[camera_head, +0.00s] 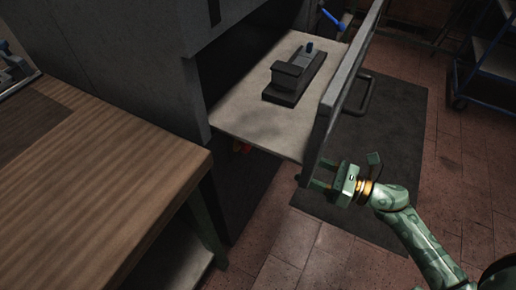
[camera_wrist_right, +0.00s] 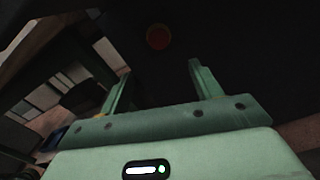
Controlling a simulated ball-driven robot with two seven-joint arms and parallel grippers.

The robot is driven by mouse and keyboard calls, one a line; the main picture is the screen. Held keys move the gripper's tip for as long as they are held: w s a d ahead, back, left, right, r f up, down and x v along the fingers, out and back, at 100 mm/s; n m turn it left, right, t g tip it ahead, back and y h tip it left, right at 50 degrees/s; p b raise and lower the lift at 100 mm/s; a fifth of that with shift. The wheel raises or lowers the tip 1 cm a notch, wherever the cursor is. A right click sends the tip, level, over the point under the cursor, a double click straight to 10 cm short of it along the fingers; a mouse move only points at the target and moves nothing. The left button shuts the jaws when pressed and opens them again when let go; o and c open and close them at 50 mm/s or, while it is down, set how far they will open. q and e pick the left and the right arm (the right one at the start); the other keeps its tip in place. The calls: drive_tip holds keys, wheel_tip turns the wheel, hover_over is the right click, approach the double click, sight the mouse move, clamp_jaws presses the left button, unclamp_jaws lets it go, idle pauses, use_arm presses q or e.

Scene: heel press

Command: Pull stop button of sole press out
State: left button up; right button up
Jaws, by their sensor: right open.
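The stop button shows as a dim red disc (camera_wrist_right: 159,37) in the right wrist view, ahead of and between the fingers, with dark space around it. In the head view a small orange-red part, likely this button (camera_head: 241,148), peeks out under the press's pale plate (camera_head: 250,122), mostly hidden. My right gripper (camera_head: 316,175) is open and empty, below and right of the plate's front corner. Its two green fingers (camera_wrist_right: 159,70) are spread apart and do not touch the button. My left gripper is not in view.
A wooden table (camera_head: 90,190) fills the left. The press's grey upright side panel (camera_head: 345,80) with a dark handle stands close above my right gripper. A dark sole fixture (camera_head: 290,82) sits on the plate. A dark mat (camera_head: 390,125) covers the tiled floor; a blue-framed cart (camera_head: 490,75) stands far right.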

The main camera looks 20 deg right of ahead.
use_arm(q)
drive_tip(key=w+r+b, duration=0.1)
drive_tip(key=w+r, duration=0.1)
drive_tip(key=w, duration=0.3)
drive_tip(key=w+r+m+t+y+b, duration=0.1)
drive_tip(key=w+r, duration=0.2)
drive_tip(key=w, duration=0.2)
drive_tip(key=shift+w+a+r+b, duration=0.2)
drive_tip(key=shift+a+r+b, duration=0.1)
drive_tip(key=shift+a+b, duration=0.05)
use_arm(e)
drive_tip(key=x, duration=1.6)
drive_tip(key=shift+a, duration=0.2)
drive_tip(key=shift+r, duration=0.15)
